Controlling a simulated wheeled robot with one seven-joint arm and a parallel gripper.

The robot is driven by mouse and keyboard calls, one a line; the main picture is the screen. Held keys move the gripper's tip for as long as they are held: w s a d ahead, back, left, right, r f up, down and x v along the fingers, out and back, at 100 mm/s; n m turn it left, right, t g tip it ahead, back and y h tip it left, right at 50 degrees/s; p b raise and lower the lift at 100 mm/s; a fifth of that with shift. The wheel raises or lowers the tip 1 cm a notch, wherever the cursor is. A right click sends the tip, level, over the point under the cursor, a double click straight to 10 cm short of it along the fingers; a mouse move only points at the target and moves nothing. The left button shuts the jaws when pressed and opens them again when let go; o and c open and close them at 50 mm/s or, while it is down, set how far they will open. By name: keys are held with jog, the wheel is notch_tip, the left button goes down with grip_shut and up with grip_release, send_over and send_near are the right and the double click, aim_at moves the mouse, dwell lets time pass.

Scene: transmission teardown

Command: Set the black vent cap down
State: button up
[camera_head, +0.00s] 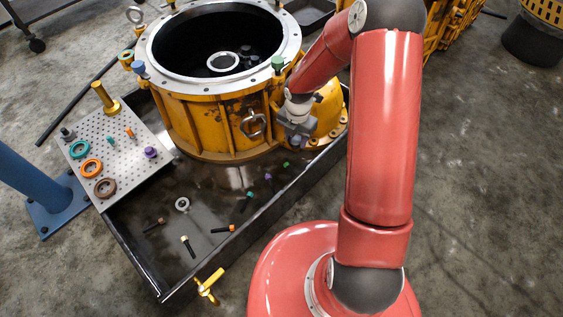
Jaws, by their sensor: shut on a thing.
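My gripper (295,138) is at the right front side of the yellow transmission housing (205,125), low beside its wall and above the black tray's right part. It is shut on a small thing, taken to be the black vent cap. The cap is mostly hidden by the fingers and too small to make out clearly. I cannot tell whether it touches anything below. The perforated plate (118,150) lies at the left on the tray's edge.
The black tray (205,262) holds several loose bolts and a washer (182,204). A blue post (35,180) stands at the left. The tray floor in front of the housing has bare patches.

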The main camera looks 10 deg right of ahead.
notch_tip(320, 180, down, 8)
jog(key=shift+f+b, duration=0.25)
jog(key=shift+b, duration=0.75)
jog(key=shift+f, duration=0.15)
jog(key=o, duration=1)
